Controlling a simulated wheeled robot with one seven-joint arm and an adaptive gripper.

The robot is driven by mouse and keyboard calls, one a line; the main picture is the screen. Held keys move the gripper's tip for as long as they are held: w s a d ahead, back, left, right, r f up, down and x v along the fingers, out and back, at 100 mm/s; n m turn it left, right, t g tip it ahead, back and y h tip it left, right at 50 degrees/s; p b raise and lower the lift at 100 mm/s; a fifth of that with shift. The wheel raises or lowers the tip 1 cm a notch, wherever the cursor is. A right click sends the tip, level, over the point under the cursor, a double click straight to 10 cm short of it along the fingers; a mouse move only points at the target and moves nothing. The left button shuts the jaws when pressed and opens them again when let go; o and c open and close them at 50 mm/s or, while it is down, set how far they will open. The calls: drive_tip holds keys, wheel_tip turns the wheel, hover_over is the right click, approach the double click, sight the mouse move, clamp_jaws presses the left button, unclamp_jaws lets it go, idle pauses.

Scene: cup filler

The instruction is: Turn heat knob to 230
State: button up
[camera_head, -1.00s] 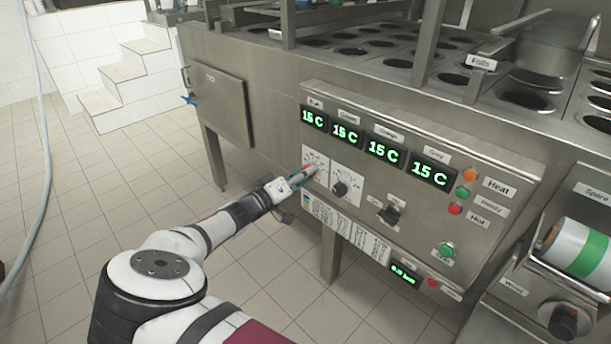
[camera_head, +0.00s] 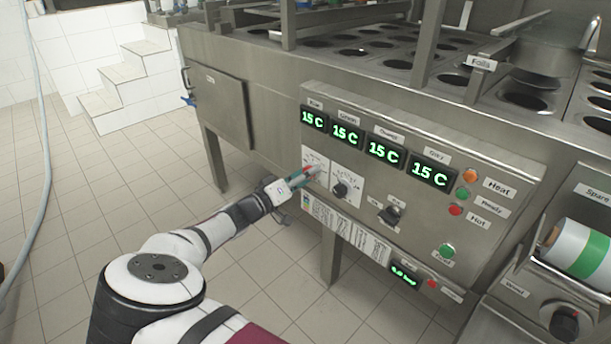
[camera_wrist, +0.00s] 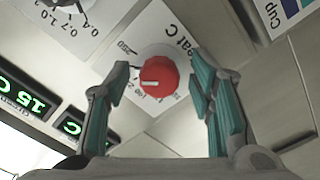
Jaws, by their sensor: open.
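My gripper (camera_wrist: 165,88) is open, with one teal-padded finger on each side of the knob and visible gaps to both. In the head view my gripper (camera_head: 308,177) is at the left dial of the control panel and hides most of the knob. I cannot tell the exact number that the pointer meets.
A black knob (camera_head: 341,189) on its own dial sits just right of the heat dial. Several green displays (camera_head: 383,152) above read 15 C. A switch (camera_head: 390,213) and coloured lamps (camera_head: 463,192) lie farther right. Open floor (camera_head: 150,190) lies left of the panel.

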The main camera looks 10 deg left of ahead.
drive_tip(key=v, duration=1.2)
drive_tip(key=shift+a, duration=0.1)
